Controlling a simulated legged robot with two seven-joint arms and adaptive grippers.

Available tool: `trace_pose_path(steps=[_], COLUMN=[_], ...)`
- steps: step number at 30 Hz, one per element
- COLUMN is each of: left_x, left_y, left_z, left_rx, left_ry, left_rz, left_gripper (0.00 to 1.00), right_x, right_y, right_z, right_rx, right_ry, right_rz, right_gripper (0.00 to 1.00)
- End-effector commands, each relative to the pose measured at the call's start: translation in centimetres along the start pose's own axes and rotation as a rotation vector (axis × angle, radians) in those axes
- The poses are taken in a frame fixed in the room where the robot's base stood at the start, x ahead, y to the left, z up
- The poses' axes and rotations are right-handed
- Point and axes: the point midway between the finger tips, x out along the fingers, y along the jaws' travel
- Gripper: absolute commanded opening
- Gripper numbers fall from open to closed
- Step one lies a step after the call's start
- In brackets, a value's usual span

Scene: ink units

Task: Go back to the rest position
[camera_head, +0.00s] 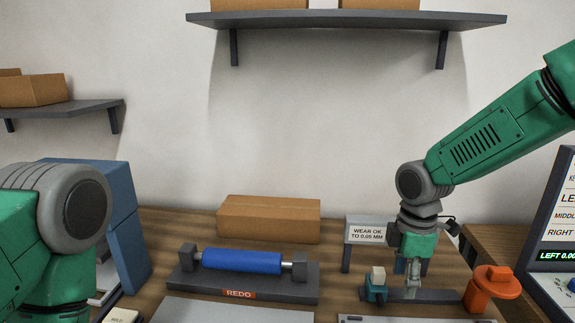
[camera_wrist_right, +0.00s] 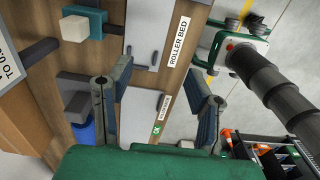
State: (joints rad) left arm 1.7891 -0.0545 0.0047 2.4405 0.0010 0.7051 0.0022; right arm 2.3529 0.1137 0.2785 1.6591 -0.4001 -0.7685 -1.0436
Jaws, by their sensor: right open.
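My right gripper (camera_head: 412,280) hangs down at the right of the bench in the head view. In the right wrist view its two fingers (camera_wrist_right: 160,78) are spread apart with nothing between them. A grey plate labelled ROLLER BED (camera_wrist_right: 145,45) lies beyond the fingers. In the head view the gripper is just right of a small teal piece with a pale block on top (camera_head: 377,284); I cannot tell whether they touch. My left arm shows at the lower left, but its gripper is out of view.
A blue roller (camera_head: 242,262) rests in a dark stand marked REDO (camera_head: 238,293). A sign (camera_head: 366,232) stands behind my right gripper and an orange piece (camera_head: 490,287) to its right. A cardboard box (camera_head: 268,219) is at the back; a screen (camera_head: 555,250) is far right.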

Motion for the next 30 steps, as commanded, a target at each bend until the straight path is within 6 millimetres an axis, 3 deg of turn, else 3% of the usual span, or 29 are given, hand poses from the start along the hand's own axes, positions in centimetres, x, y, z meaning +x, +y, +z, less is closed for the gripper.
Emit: trace_pose_path(steps=[2,7,13,17,23,27,30], left_x=[-0.1,-0.3,0.0,0.0,-0.2,-0.1,0.0], left_y=[0.0,0.1,0.0,0.0,0.1,0.0,0.0], left_z=[0.8,1.7,0.8,0.7,1.2,1.1,0.9], left_rx=[0.0,0.0,0.0,0.0,0.0,0.0,0.0], left_ry=[0.001,0.012,-0.002,-0.001,0.004,0.002,0.0], left_rz=[0.0,0.0,0.0,0.0,0.0,0.0,0.0], left_gripper=[0.56,0.56,0.56,0.56,0.56,0.56,0.56], right_x=[-0.1,2.4,7.3,10.6,16.6,21.7,23.9], right_y=[-0.9,-3.3,-4.4,-6.8,-12.9,-19.4,-23.9], right_z=[0.1,-0.1,-0.5,-0.6,0.1,1.9,3.7], right_rx=[0.0,0.067,0.181,0.288,0.534,0.811,1.009], right_ry=[0.0,0.022,0.051,0.074,0.103,0.099,0.084], right_rz=[0.002,-0.002,-0.033,-0.044,-0.066,-0.081,-0.066], right_gripper=[0.47,0.47,0.47,0.47,0.47,0.47,0.47])
